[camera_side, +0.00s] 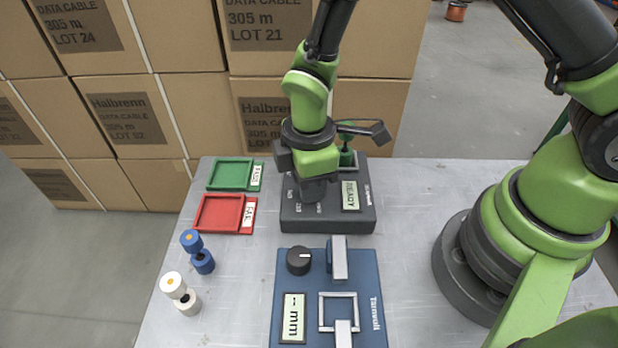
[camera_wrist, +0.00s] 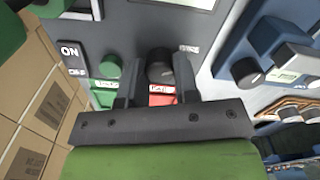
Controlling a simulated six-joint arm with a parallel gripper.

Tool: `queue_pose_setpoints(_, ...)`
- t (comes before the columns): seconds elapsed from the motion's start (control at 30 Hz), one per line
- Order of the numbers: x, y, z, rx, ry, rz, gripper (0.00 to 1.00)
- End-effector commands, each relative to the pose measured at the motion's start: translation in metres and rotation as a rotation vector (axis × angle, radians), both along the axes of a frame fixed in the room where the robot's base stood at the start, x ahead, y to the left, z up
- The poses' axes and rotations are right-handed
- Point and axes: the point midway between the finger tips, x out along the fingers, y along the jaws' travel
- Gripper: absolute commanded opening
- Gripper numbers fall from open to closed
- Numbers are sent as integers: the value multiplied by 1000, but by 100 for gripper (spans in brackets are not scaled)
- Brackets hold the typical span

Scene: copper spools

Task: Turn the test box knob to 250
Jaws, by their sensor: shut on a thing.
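The dark grey test box (camera_side: 330,222) stands on the table with its display (camera_side: 351,196) reading READY. My gripper (camera_side: 314,188) is pointed down over the box and hides the knob in the side view. In the wrist view, the black knob (camera_wrist: 160,66) sits between the two fingers of my gripper (camera_wrist: 158,84), which is shut on it. Small printed labels flank the knob; I cannot read their values surely. Where the knob points is not clear. A green button (camera_wrist: 110,67) and an ON switch (camera_wrist: 72,56) are on the box to the left.
A green tray (camera_side: 211,176) and a red tray (camera_side: 200,217) lie left of the test box. A blue gauge box (camera_side: 284,276) stands in front. Blue spools (camera_side: 204,262) and white spools (camera_side: 188,304) stand at the left. Cartons (camera_side: 185,105) are stacked behind the table.

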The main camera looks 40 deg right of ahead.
Motion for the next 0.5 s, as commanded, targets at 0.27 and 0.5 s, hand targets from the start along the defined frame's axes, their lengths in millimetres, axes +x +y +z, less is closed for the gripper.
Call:
queue_pose_setpoints(0.27, 0, 0, 0, 1, -1, -197, 5)
queue_pose_setpoints(0.5, 0, 0, 0, 1, -1, -425, 5)
